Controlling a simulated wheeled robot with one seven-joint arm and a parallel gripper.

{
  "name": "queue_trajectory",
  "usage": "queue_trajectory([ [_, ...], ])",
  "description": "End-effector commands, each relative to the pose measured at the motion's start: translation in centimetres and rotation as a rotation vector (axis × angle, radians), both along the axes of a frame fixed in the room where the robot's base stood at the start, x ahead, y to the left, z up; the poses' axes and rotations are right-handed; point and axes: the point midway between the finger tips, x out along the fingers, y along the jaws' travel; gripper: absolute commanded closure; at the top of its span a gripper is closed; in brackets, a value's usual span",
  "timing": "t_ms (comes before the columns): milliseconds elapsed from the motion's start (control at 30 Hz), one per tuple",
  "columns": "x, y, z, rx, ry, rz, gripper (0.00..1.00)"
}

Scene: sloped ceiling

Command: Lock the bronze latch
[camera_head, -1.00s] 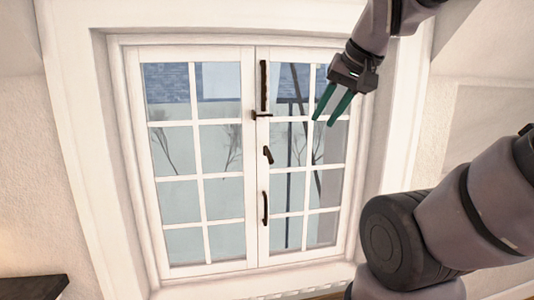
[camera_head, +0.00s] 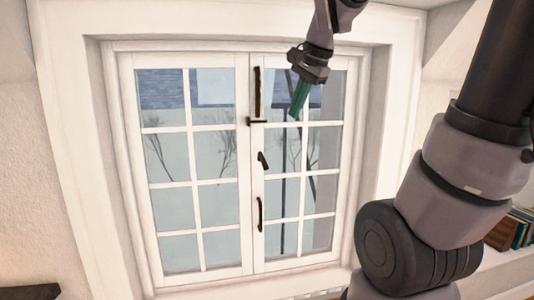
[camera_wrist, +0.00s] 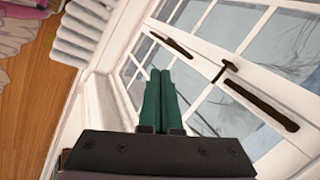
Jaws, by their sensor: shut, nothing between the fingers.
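The white two-sash window (camera_head: 246,200) carries dark bronze fittings along its middle stile. An upper upright bar (camera_head: 258,92) has a short crosspiece (camera_head: 257,121) at its lower end. Below are a small tilted piece (camera_head: 262,160) and a curved lower handle (camera_head: 260,213). Which one is the latch is not certain. In the wrist view the long bar (camera_wrist: 262,106) and crosspiece (camera_wrist: 225,71) lie right of my gripper. My gripper (camera_head: 297,115) has its green fingers together, empty, and appears in front of the right sash, right of the crosspiece. The fingers (camera_wrist: 160,75) also show in the wrist view.
The white window frame (camera_head: 80,140) surrounds the sashes. A white radiator (camera_wrist: 85,25) stands below the window in the wrist view, beside a wooden floor (camera_wrist: 30,80). Books (camera_head: 512,228) stand at the right. A dark surface (camera_head: 30,292) is at the lower left.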

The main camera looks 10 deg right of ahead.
Motion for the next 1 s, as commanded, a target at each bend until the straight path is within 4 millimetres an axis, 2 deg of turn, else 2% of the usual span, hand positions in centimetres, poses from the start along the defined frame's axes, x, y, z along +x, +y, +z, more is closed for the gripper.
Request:
queue_trajectory([
  [33, 1.5, 0.3, -0.3, 0.031, 0.036, -0.059, 1.0],
  [200, 5.3, 1.1, -1.0, 0.127, 0.135, -0.264, 1.0],
  [400, 7.9, 1.6, -1.7, 0.187, 0.201, -0.408, 1.0],
  [867, 8.4, 1.8, -2.0, 0.202, 0.216, -0.444, 1.0],
  [1000, 8.7, 1.9, -2.9, 0.201, 0.22, -0.444, 1.0],
])
